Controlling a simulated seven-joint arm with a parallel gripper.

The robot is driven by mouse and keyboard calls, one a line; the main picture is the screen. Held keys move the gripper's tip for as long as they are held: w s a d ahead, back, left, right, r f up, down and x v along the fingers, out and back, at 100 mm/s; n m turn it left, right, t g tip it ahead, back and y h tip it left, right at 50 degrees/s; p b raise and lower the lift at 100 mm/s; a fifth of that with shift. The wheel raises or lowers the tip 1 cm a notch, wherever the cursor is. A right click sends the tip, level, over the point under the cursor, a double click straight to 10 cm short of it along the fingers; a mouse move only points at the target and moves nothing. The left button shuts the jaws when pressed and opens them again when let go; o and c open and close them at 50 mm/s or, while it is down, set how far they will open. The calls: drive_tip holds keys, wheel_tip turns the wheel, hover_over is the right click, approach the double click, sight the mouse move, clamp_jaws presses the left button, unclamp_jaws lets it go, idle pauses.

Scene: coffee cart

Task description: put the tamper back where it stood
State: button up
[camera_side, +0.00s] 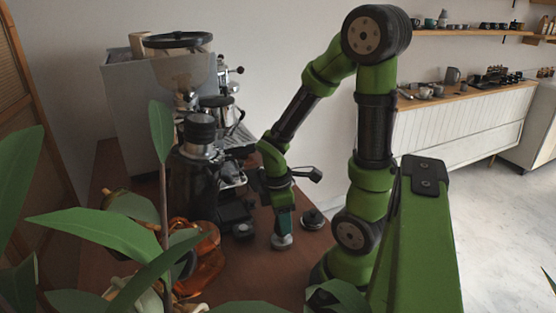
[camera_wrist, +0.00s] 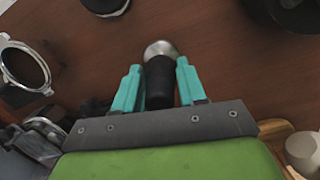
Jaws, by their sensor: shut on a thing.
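The tamper has a black handle and a round silver base. In the wrist view its handle (camera_wrist: 158,85) sits between the two teal fingers of my gripper (camera_wrist: 158,78), with the silver base beyond the fingertips. In the side view my gripper (camera_side: 283,222) points down and is shut on the tamper, whose silver base (camera_side: 281,242) shows below the fingers. The base is at or just above the brown counter (camera_side: 262,280); I cannot tell whether it touches. The upper handle is hidden by the fingers in the side view.
A small dark round item (camera_side: 313,219) stands right of the tamper. An orange glass vessel (camera_side: 205,258) and leaves are in front left. A metal ring (camera_wrist: 22,65) shows at the wrist view's left.

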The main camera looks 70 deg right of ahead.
drive_tip(key=shift+f, duration=0.15)
drive_tip(key=o, duration=1.2)
drive_tip(key=shift+c, duration=0.2)
drive_tip(key=r, duration=0.8)
drive_tip(key=w+r, duration=0.1)
drive_tip(key=r, duration=0.2)
drive_tip(key=shift+w+a+r, duration=0.1)
drive_tip(key=shift+a+r, duration=0.3)
drive_tip(key=w+a+r+m+t+y, duration=0.1)
drive_tip(key=w+a+r+m+t, duration=0.1)
drive_tip(key=a+r+m+t, duration=0.1)
drive_tip(key=w+a+r+m+t+y, duration=0.1)
drive_tip(key=w+a+r+m+t, duration=0.1)
drive_tip(key=a+r+m+t, duration=0.2)
drive_tip(key=shift+a+r+m+t+y, duration=0.15)
drive_tip(key=shift+a+m+t+y, duration=0.4)
drive_tip(key=shift+a+m, duration=1.9)
